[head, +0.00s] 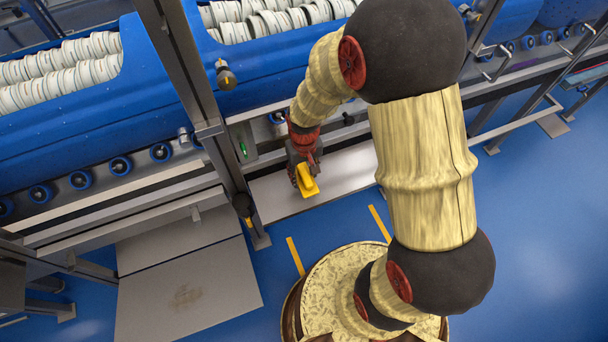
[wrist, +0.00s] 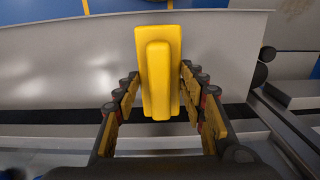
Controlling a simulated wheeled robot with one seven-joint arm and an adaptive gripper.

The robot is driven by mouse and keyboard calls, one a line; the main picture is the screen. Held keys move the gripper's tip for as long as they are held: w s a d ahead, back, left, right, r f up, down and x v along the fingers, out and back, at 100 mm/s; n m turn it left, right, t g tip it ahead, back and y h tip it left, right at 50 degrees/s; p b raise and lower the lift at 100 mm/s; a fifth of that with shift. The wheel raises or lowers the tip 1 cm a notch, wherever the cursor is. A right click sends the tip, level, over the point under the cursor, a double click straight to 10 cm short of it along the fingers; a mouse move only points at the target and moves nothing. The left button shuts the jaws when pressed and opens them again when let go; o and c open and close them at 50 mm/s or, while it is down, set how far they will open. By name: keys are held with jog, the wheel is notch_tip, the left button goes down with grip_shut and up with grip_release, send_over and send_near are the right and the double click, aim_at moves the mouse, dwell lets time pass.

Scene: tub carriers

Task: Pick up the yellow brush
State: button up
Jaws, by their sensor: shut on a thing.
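The yellow brush (wrist: 158,75) is between the two fingers of my gripper (wrist: 160,95) in the wrist view, with its long raised back toward the camera. In the head view the brush (head: 306,180) shows as a small yellow block at the end of my gripper (head: 304,168). My gripper is shut on the brush, over a light grey shelf (head: 345,175). I cannot tell whether the brush touches the shelf or is clear of it. The underside of the brush is hidden.
Blue tub carriers (head: 70,110) with stacked white rolls stand behind the shelf. A grey upright post (head: 205,110) stands left of my gripper. A grey plate (head: 185,285) lies at the lower left. Blue floor (head: 545,240) is open on the right.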

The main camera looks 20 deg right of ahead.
jog(key=s+r+p, duration=0.1)
jog(key=r, duration=0.1)
jog(key=s+d+r+p, duration=0.1)
jog(key=s+r, duration=0.1)
jog(key=r, duration=0.1)
jog(key=s+r+p, duration=0.1)
jog(key=s+r, duration=0.1)
jog(key=shift+s+d+r, duration=0.2)
jog(key=shift+d+r, duration=0.15)
jog(key=shift+d, duration=0.05)
jog(key=s+d+r+p, duration=0.2)
jog(key=s+r, duration=0.1)
jog(key=s, duration=0.5)
jog(key=shift+d, duration=0.3)
jog(key=o, duration=0.8)
jog(key=c, duration=0.5)
jog(key=shift+o, duration=0.2)
